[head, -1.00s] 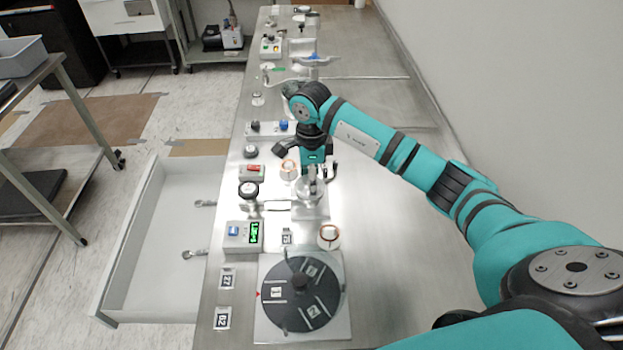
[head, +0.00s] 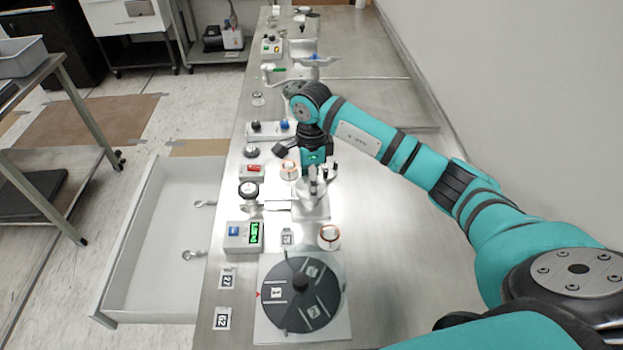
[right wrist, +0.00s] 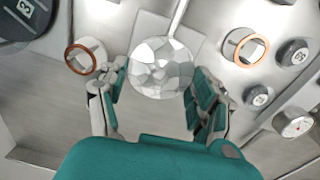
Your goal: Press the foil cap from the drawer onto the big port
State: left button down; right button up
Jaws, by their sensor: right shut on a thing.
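My right gripper (head: 316,184) is low over the middle of the bench in the head view. In the right wrist view its two fingers (right wrist: 158,95) are on either side of a round, crinkled silver foil cap (right wrist: 160,68), and it is shut on that cap. A metal fitting with a thin pipe (head: 277,204) sits right at the gripper. The foil hides what is beneath it, so I cannot tell whether the cap touches the big port. The white drawer (head: 122,262) is open at the left. My left gripper is not in view.
Copper-ringed cylinders (head: 329,236) and (right wrist: 82,57) stand close to the gripper. The bench's right side is clear up to the wall.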

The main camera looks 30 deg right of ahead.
jog(key=shift+f+b, duration=0.4)
jog(key=shift+f, duration=0.1)
dwell(0.3)
jog(key=o, duration=0.9)
jog(key=shift+c, duration=0.2)
notch_tip(320, 180, up, 12)
jog(key=shift+w, duration=0.15)
jog(key=shift+d+r, duration=0.1)
dwell(0.4)
